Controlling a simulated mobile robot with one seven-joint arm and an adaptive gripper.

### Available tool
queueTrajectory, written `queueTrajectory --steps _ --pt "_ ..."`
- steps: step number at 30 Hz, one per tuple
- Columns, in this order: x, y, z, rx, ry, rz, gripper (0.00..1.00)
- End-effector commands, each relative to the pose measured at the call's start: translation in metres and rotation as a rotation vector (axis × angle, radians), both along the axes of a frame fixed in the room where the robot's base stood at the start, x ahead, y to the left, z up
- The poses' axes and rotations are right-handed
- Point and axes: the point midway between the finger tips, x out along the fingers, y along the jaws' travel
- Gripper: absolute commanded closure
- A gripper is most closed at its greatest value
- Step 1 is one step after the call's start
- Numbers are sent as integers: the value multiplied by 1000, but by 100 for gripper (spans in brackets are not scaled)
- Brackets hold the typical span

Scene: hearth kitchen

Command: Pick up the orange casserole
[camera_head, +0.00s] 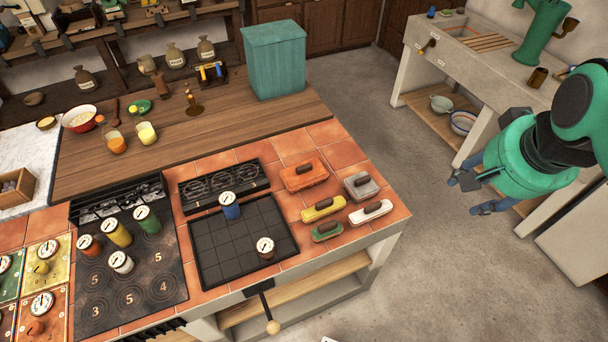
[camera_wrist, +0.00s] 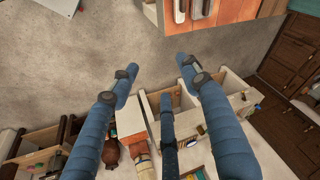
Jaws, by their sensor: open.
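My gripper (camera_head: 466,184) is open and empty, out over the floor to the right of the counter and well apart from the casserole. In the wrist view its blue fingers are spread wide (camera_wrist: 158,68) with nothing between them. A counter corner shows at the top of that view; I cannot tell whether the casserole is among the items cut off there.
Grey (camera_head: 361,185), yellow (camera_head: 323,209), white (camera_head: 371,212) and green (camera_head: 327,231) dishes crowd near the casserole. A black grid tray (camera_head: 240,240) lies left, a teal bin (camera_head: 274,60) behind. A sink bench (camera_head: 470,45) stands back right. Open floor (camera_head: 375,110) separates it from the counter.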

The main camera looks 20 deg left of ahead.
Motion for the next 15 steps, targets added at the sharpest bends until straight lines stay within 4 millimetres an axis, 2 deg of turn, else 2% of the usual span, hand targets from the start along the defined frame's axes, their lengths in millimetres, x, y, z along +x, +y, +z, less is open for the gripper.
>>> queueTrajectory --steps 1,8,15 --pt "11 8 2 8 15 -8 53" --pt "59 45 4 46 70 -74 53" --pt "106 90 -4 74 128 -143 53"
